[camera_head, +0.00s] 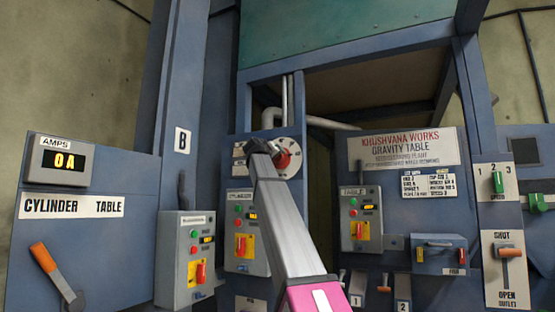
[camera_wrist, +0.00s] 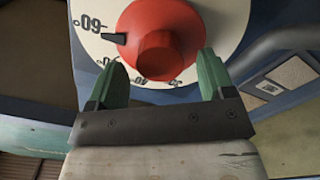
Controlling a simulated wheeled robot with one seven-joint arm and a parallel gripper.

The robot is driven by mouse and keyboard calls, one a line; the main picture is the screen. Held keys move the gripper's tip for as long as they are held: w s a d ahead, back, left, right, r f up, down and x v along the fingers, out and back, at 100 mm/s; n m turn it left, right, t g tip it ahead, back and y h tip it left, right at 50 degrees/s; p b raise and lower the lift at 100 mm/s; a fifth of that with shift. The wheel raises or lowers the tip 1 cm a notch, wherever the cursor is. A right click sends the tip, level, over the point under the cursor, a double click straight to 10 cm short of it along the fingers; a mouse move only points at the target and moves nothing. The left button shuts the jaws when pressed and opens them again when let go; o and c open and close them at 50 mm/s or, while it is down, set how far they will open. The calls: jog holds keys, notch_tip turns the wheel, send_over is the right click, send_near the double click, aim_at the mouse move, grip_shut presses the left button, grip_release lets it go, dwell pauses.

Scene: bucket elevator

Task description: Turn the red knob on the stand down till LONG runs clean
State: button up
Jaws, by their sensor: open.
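The red knob (camera_wrist: 162,40) sits on a round white dial plate (camera_wrist: 232,18) with black numbers. Its black pointer lies beside a mark that looks like 60 seen upside down. My gripper (camera_wrist: 162,78) has its two green fingers apart, one on each side of the knob's lower part; I cannot tell if they touch it. In the head view the red knob (camera_head: 284,158) shows at the end of my arm, which hides part of it and the dial (camera_head: 291,144). No label LONG is readable.
Grey switch boxes (camera_head: 185,259) and (camera_head: 360,219) stand on either side. An orange-handled lever (camera_head: 43,257) is at left under an amps display reading 0. The gravity table sign (camera_head: 403,148) and an orange-handled slide (camera_head: 510,253) are at right.

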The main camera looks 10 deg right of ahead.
jog(key=shift+x, duration=1.2)
jog(key=c, duration=0.9)
jog(key=shift+n, duration=0.4)
jog(key=n, duration=0.2)
jog(key=shift+n, duration=2.5)
